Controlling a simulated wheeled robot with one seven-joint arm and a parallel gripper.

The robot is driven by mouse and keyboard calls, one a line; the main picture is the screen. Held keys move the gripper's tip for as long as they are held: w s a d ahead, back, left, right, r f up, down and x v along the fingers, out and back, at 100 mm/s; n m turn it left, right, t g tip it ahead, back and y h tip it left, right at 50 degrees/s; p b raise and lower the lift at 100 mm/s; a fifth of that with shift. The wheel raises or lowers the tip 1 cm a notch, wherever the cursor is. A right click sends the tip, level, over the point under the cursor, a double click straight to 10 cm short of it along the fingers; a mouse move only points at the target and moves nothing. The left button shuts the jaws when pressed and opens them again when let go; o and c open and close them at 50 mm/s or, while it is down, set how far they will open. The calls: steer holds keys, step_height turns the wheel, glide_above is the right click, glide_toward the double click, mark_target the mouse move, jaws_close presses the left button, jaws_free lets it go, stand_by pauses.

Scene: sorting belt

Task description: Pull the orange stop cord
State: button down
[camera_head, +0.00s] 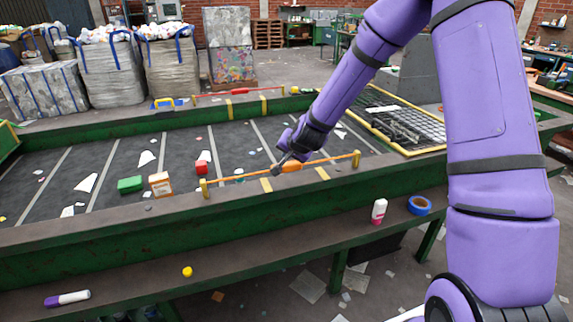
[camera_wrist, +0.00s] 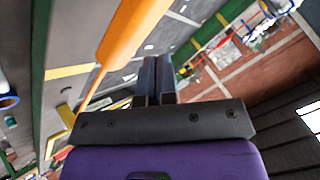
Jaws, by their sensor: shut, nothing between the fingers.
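The orange stop cord (camera_head: 240,176) runs along the near rim of the belt between two yellow posts, with a thicker orange handle (camera_head: 291,167) on it. In the wrist view the orange handle (camera_wrist: 132,32) is large and close, slanting past the upper left of my fingers. My gripper (camera_head: 276,170) is at the cord, just left of the handle in the head view. Its dark fingers (camera_wrist: 157,75) are together in the wrist view with nothing between them. The cord passes beside them; I cannot tell whether it touches.
A second cord (camera_head: 225,93) runs along the far rim. A bottle (camera_head: 379,210) and blue tape roll (camera_head: 420,205) stand on the near ledge.

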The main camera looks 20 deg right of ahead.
mark_target(288, 163)
steer(key=shift+f, duration=2)
stand_by(1.9)
steer(key=shift+r, duration=2.05)
steer(key=shift+r, duration=0.1)
steer(key=shift+r, duration=2.4)
